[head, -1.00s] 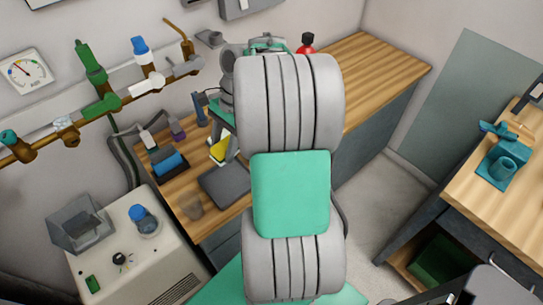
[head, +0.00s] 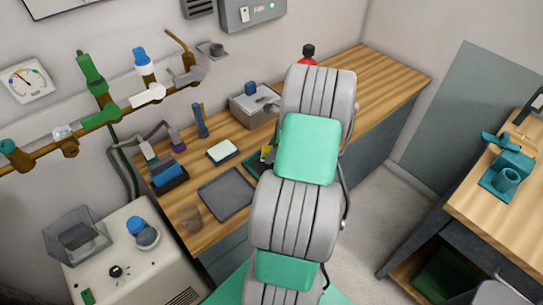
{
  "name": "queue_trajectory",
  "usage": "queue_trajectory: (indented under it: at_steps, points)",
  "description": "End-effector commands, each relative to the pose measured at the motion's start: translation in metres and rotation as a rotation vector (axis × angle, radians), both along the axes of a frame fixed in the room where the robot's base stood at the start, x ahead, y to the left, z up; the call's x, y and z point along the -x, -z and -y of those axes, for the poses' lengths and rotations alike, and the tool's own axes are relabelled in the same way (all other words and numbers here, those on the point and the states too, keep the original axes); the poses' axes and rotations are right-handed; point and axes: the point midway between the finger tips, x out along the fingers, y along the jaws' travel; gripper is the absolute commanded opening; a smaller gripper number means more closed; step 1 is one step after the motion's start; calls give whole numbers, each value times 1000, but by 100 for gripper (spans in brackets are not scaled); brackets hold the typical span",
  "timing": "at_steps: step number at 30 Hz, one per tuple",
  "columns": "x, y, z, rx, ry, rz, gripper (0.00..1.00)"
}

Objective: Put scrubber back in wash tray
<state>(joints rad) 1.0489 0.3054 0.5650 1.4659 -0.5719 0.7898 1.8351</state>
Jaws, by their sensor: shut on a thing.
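My gripper is hidden behind my own grey and green arm, which fills the middle of the head view. I cannot see its fingers or anything between them. No object is clearly recognisable as the scrubber. A flat dark grey tray (head: 227,194) lies on the wooden bench, and its visible part looks empty. A small dark holder (head: 170,184) with a blue block (head: 167,174) stands to its left. I cannot tell which is the wash tray. A small yellow and green patch (head: 266,153) shows at the arm's left edge, mostly hidden.
A pale pad (head: 222,151) and a grey box (head: 254,104) lie on the bench (head: 372,75). A clear beaker (head: 190,217) stands near its front edge. A red bottle (head: 307,57) is behind my arm. Pipes with valves (head: 100,118) run along the wall.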

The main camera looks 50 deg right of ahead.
Motion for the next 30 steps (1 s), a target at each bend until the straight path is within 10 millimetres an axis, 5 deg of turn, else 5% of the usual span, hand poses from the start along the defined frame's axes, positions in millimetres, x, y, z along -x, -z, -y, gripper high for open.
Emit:
queue_trajectory:
  at_steps: [9,19,20,27,30]
  points:
    - [-5,39,7,0,-1,0,0]
    - [-5,44,7,2,-2,1,0]
    - [-5,44,7,2,-2,1,46]
    - [-5,44,7,1,-1,1,66]
    - [-5,44,7,1,-1,1,66]
